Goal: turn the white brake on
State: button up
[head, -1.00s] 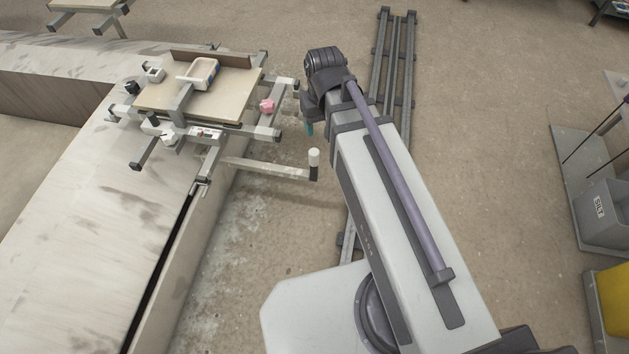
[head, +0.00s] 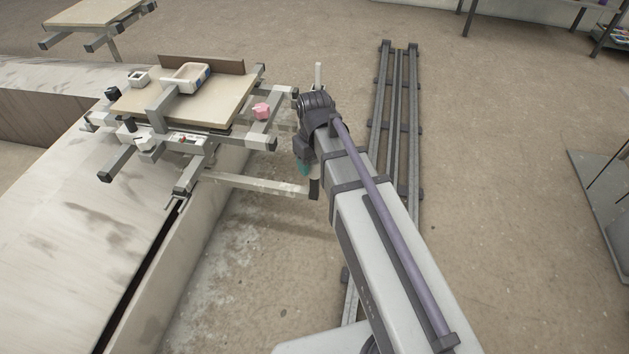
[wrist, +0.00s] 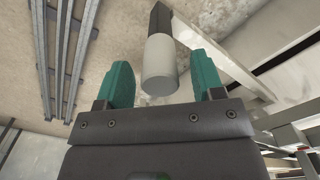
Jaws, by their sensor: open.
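A lever with a white cylindrical grip (head: 316,171) and a dark section (head: 314,188) stands at the end of a grey bar beside the carousel; I take it as the white brake. In the head view my gripper partly hides the white grip. In the wrist view the grip (wrist: 160,66) lies between the two teal fingers, with a gap on each side. My gripper (wrist: 160,85) is open and holds nothing. In the head view its teal fingertip (head: 304,168) shows just left of the grip, and the rest is mostly hidden by my wrist.
The grey bar (head: 250,182) runs left to the carousel frame. A board (head: 185,105) above it carries a white tray (head: 187,78). A pink knob (head: 261,111) and a white knob (head: 145,144) sit on the frame.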

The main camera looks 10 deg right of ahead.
notch_tip(320, 180, down, 2)
jog(key=shift+f+b, duration=0.15)
jog(key=shift+b, duration=0.25)
jog(key=shift+r, duration=0.2)
jog(key=shift+c, duration=0.3)
grip_shut()
